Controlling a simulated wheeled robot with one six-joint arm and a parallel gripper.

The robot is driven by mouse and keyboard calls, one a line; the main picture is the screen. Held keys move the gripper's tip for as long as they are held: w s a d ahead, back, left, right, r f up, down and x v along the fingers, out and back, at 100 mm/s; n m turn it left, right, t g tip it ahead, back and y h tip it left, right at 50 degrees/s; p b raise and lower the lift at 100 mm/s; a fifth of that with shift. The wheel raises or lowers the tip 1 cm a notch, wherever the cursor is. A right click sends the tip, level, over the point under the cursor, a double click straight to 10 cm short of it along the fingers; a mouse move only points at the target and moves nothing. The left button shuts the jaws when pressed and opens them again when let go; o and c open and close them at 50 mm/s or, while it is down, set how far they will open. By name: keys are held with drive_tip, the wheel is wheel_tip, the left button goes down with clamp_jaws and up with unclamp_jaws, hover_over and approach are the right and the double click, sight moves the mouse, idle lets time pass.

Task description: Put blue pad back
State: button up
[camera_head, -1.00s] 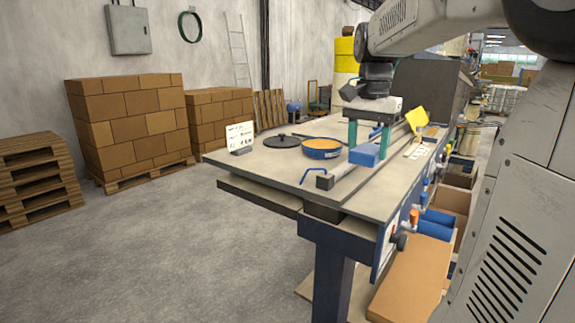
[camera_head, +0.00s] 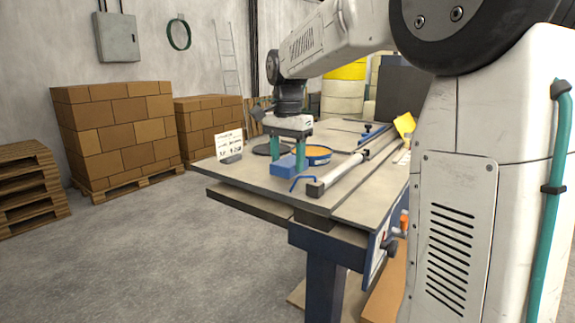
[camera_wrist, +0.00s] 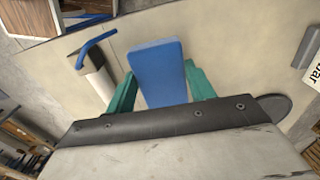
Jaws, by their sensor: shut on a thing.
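The blue pad (camera_head: 287,185) is a flat rectangular block near the front left of the workbench. My gripper (camera_head: 287,167) points down and is shut on the pad, with one teal finger on each side. In the wrist view the blue pad (camera_wrist: 158,70) shows between the teal fingers of my gripper (camera_wrist: 162,88). Whether the pad touches the table or hangs just above it cannot be told.
The workbench (camera_head: 245,177) holds a metal bar (camera_head: 342,172) with a blue handle just right of the pad. A white card (camera_head: 229,145) stands at the left edge.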

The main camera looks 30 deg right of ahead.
sight(288, 162)
drive_tip(key=shift+f, duration=0.9)
drive_tip(key=o, duration=0.9)
drive_tip(key=shift+f, duration=0.1)
wheel_tip(288, 162, up, 12)
drive_tip(key=s+a+f+n, duration=0.3)
drive_tip(key=s+f, duration=0.3)
drive_tip(key=s, duration=0.3)
drive_tip(key=s+a+f+n+t, duration=0.1)
drive_tip(key=s+a+f+n, duration=0.3)
drive_tip(key=s, duration=0.6)
drive_tip(key=s+a+f+n, duration=0.4)
drive_tip(key=s+f+n, duration=0.2)
drive_tip(key=s+f, duration=0.3)
drive_tip(key=shift+s+f+n, duration=0.15)
drive_tip(key=shift+s+n, duration=0.15)
drive_tip(key=shift+s, duration=0.4)
